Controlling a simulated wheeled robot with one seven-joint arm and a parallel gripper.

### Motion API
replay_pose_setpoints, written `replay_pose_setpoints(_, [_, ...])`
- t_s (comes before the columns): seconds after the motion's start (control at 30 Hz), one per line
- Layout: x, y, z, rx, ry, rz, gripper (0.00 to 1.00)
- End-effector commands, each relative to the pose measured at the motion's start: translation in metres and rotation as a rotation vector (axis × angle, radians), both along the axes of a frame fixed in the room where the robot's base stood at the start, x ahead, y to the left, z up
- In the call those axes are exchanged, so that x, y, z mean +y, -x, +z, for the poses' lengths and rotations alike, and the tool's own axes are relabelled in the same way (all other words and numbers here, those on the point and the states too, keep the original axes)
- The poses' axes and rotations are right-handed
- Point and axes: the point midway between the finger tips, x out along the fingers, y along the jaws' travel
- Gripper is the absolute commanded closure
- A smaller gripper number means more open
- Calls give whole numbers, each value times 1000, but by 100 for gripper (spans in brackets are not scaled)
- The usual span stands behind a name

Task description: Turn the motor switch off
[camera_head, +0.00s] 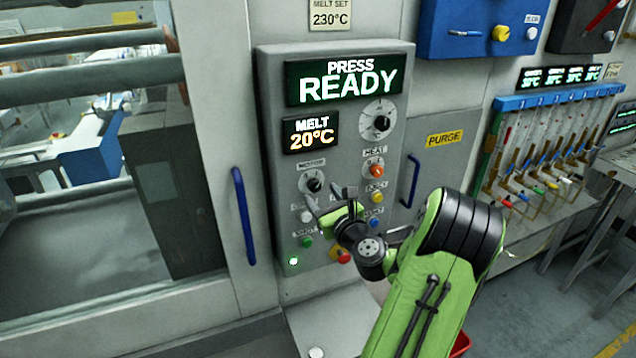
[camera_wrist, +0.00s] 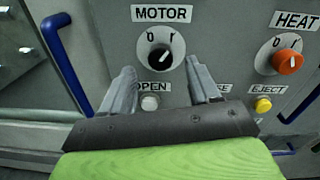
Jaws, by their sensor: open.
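The motor switch (camera_head: 314,184) is a round black knob on the grey control panel, under a MOTOR label. In the wrist view the knob (camera_wrist: 160,57) sits below the marks 0 and I, and its light pointer line appears to lean up and right, toward I. My gripper (camera_head: 325,198) is open and empty in front of the panel, just below and right of the switch in the head view. In the wrist view its two fingers (camera_wrist: 160,80) point up at the panel, one to each side below the knob. I cannot tell any contact with the knob.
The orange HEAT knob (camera_wrist: 287,62) is to the right of the switch. A white OPEN button (camera_wrist: 150,103) and a yellow EJECT button (camera_wrist: 263,105) are below. A red button (camera_head: 343,257) sits low on the panel. Blue handles (camera_head: 243,215) flank the panel.

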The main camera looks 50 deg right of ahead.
Motion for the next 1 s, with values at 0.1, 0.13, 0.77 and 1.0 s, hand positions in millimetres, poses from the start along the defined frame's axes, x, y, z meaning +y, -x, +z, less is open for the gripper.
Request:
replay_pose_setpoints(0.1, [-10,-20,4,-1,1,2,39])
replay_pose_setpoints(0.13, [-12,-23,4,-1,0,2,39])
replay_pose_setpoints(0.77, [-17,-30,0,0,0,0,82])
replay_pose_setpoints(1.0, [-17,-30,0,3,6,0,95])
